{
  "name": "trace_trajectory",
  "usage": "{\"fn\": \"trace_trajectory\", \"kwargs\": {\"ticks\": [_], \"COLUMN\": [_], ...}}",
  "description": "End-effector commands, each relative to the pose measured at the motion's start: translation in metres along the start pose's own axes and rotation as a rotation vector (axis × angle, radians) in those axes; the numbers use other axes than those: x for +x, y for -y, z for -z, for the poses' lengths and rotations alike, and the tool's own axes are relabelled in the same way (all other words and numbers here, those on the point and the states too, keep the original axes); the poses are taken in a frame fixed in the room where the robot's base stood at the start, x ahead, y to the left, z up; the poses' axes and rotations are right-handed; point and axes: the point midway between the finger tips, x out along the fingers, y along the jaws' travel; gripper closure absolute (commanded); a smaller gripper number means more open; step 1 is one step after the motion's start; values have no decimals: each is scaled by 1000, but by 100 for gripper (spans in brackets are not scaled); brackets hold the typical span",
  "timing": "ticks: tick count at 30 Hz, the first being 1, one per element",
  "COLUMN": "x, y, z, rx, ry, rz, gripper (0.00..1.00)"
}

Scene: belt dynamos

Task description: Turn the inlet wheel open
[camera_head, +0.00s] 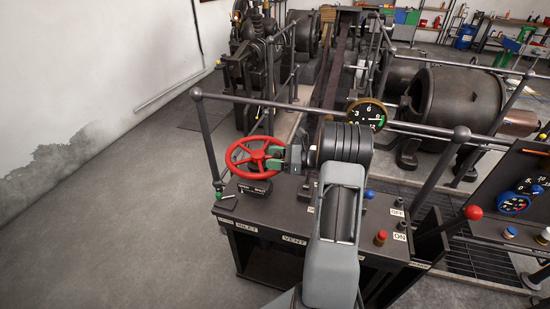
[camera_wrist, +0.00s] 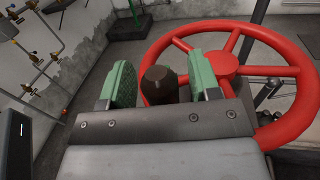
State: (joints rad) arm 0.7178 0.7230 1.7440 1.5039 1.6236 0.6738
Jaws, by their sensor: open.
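The red inlet wheel (camera_head: 255,157) with spokes stands at the left end of the dark control desk (camera_head: 275,212). In the wrist view the wheel (camera_wrist: 284,68) fills the right side. My gripper (camera_head: 280,158) is at the wheel's right side in the head view. In the wrist view its green-padded jaws (camera_wrist: 160,82) are open, with a dark brown knob (camera_wrist: 158,84) showing between them. The right jaw overlaps the wheel's rim in the picture. I cannot tell whether either jaw touches the knob or the wheel.
A metal guard rail (camera_head: 330,112) runs behind the desk. A round gauge (camera_head: 367,114) is behind my arm. A red-knobbed lever (camera_head: 472,213) and a red button (camera_head: 380,237) are on the right. The grey floor (camera_head: 120,220) at left is clear.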

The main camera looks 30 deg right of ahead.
Motion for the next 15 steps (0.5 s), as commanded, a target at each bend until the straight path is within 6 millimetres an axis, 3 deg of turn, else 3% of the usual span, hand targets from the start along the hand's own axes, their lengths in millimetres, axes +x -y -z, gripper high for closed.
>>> {"fn": "trace_trajectory", "kwargs": {"ticks": [7, 15], "x": [-14, -67], "y": [1, 1], "z": [1, 2], "rx": [-2, -3], "ry": [1, 0], "rz": [3, 4], "gripper": [43, 43]}}
